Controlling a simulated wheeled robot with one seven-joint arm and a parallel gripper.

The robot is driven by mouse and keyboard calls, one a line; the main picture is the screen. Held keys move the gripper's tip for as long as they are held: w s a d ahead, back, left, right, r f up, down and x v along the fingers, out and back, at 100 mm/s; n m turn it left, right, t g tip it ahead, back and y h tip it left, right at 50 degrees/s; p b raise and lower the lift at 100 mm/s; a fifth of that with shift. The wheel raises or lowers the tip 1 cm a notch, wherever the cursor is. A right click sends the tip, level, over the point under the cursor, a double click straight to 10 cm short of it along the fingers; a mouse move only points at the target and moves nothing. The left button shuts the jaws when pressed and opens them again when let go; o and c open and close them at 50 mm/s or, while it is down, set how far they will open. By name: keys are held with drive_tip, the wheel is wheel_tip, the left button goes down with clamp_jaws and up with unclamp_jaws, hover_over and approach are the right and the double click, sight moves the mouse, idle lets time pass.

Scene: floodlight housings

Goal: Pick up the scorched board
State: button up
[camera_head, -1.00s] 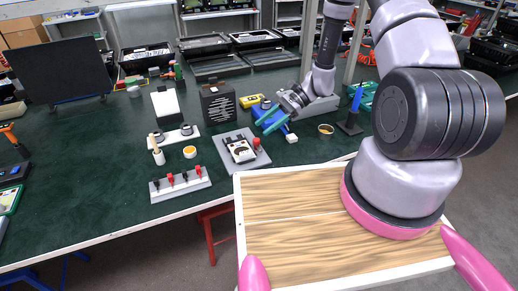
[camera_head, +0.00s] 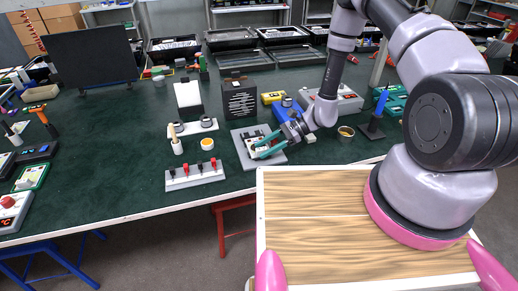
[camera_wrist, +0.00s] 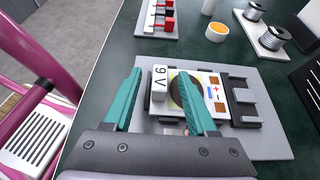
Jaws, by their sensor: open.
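A small white board (camera_wrist: 214,90) with a dark round mark, taken as the scorched board, lies on a grey plate (camera_wrist: 268,142) in the wrist view. A white block marked 9 V (camera_wrist: 159,84) is beside its left end. A black bracket (camera_wrist: 243,100) is at its right. My gripper (camera_wrist: 160,74) is open, its teal fingers reaching over the board area; the right finger hides part of the board. I cannot tell whether the fingers touch anything. In the head view my gripper (camera_head: 264,150) is at the grey plate (camera_head: 241,137) and partly covers the board.
A strip with red and black posts (camera_head: 194,174) and a small orange-topped cup (camera_head: 207,143) stand left of the plate. A black slotted box (camera_head: 240,101) and a blue device (camera_head: 285,110) stand behind it. My wooden deck is in front.

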drive_tip(key=shift+s+a+f, duration=0.2)
drive_tip(key=shift+a+f, duration=0.1)
drive_tip(key=shift+a, duration=0.35)
clamp_jaws()
drive_tip(key=shift+r, duration=0.15)
